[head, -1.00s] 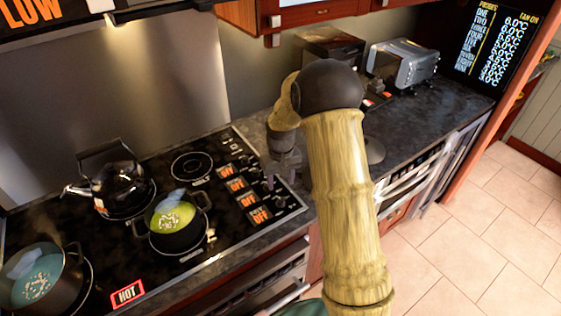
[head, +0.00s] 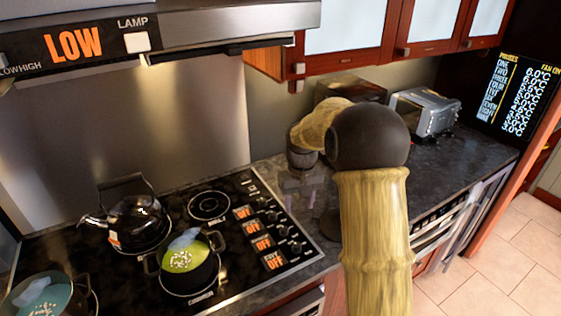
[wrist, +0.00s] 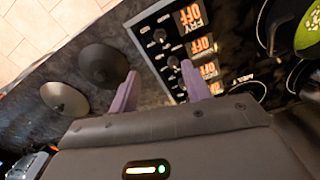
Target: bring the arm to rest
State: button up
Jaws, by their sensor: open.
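My arm reaches up from the bottom of the head view and bends over the counter right of the cooktop. My gripper (head: 298,198) hangs low over the counter, close to the cooktop's right edge, partly blending with the dark surface. In the wrist view my gripper (wrist: 161,78) shows two purple fingers spread apart with nothing between them. The fingers point toward the cooktop controls and the counter.
The cooktop (head: 120,268) carries a black kettle (head: 138,220), a pot with green contents (head: 188,266) and a pot at lower left (head: 45,298). A silver appliance (head: 425,110) stands at the back right. Wall cabinets (head: 435,28) hang above. Open floor (head: 510,255) lies right.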

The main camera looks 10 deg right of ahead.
jog(key=shift+s, duration=0.1)
jog(key=s+m+t, duration=0.1)
jog(key=s+t, duration=0.1)
jog(key=s, duration=2)
jog(key=shift+f+t, duration=0.3)
jog(key=shift+f, duration=0.15)
jog(key=shift+w, duration=0.1)
dwell(0.6)
